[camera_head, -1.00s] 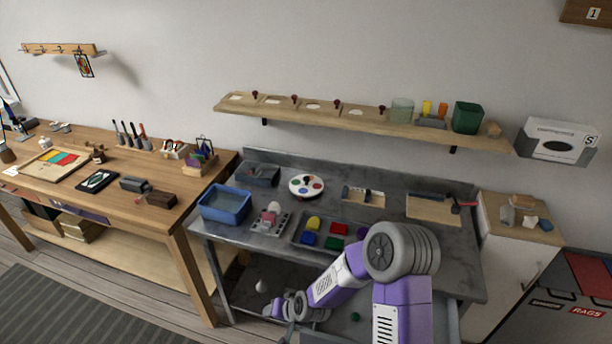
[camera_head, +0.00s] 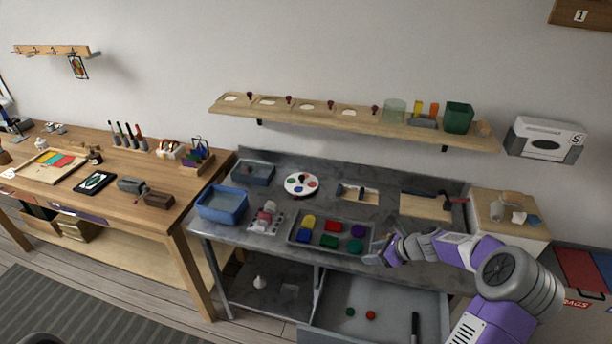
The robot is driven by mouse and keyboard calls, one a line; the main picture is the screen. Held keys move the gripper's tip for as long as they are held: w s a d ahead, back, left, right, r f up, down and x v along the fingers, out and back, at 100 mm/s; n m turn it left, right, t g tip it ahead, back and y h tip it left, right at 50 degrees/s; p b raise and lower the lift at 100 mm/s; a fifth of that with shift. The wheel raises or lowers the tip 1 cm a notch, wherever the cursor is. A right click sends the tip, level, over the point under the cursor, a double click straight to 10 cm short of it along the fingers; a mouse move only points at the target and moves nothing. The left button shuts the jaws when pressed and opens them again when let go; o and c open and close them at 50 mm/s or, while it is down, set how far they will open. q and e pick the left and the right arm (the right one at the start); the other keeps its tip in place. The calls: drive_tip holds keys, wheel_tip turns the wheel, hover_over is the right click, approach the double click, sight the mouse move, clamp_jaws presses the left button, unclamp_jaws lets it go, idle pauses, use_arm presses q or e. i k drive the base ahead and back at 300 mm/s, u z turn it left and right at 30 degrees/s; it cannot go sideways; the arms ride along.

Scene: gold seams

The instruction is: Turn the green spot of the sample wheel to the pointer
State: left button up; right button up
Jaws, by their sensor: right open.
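The sample wheel (camera_head: 301,184) is a white disc with small coloured spots, lying on the grey metal bench behind the tray. The spots are too small to tell for sure which is the green one or where the pointer is. My right gripper (camera_head: 374,247) is open at the front edge of the bench, beside the tray's right end. It is well in front and to the right of the wheel, apart from it. My left gripper is not in view.
A tray (camera_head: 291,238) with several coloured blocks lies between my right gripper and the wheel. A blue bin (camera_head: 222,204) stands at left. A wooden shelf (camera_head: 350,122) hangs above. An open drawer (camera_head: 385,318) juts out below the bench.

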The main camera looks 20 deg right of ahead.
sight(301, 184)
drive_tip(key=i, duration=1.5)
